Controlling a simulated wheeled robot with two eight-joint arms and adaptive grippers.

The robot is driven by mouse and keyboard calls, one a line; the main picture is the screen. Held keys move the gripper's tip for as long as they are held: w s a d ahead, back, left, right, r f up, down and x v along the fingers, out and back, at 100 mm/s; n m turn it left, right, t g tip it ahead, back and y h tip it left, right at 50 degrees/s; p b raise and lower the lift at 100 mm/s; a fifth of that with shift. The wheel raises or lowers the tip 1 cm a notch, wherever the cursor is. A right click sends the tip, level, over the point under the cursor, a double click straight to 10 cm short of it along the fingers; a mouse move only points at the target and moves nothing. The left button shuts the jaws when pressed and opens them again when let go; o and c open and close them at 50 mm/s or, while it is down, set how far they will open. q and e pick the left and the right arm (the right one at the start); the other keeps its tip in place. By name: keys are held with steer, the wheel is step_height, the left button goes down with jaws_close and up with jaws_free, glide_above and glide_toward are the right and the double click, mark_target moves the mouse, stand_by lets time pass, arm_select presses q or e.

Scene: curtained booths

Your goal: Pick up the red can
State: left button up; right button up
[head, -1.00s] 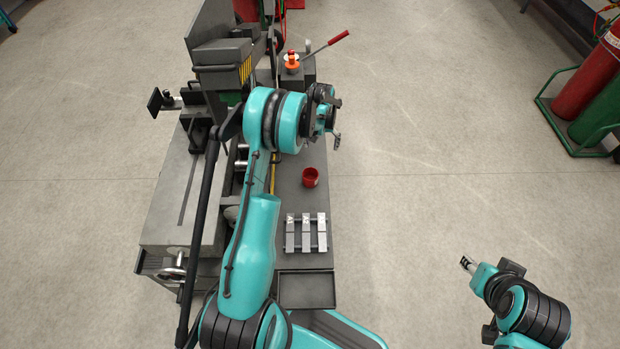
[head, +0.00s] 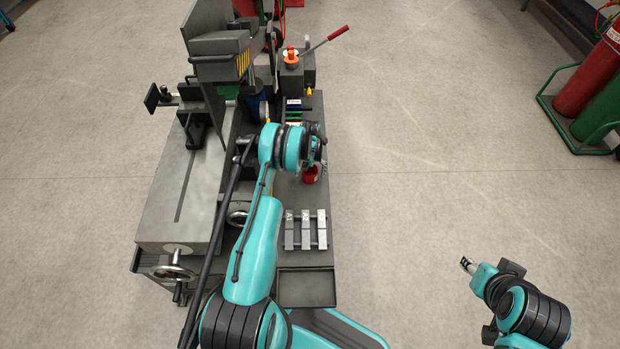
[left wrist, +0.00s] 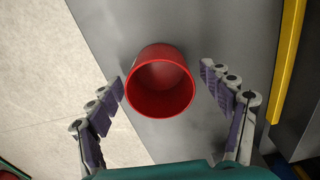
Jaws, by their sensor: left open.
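The red can (head: 311,176) stands on the grey bench surface in the head view, partly covered by my left wrist. In the left wrist view the red can (left wrist: 160,84) is open-topped, and I look down into its empty inside. My left gripper (left wrist: 164,85) is open, with one finger on each side of the can and a gap on both sides. In the head view my left gripper (head: 318,158) is over the can, its fingers mostly hidden. My right gripper (head: 468,264) is away from the bench at the lower right, too small to tell its jaws.
The bench (head: 318,262) carries a row of metal blocks (head: 306,229) in front of the can and a dark tray (head: 307,288) nearer me. A machine with a handwheel (head: 174,268) stands to the left. A red-handled lever (head: 337,33) is at the back. Open floor lies right.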

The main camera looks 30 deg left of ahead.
arm_select(q)
steer(key=shift+f, duration=0.55)
steer(key=shift+r, duration=0.15)
steer(key=c, duration=1.3)
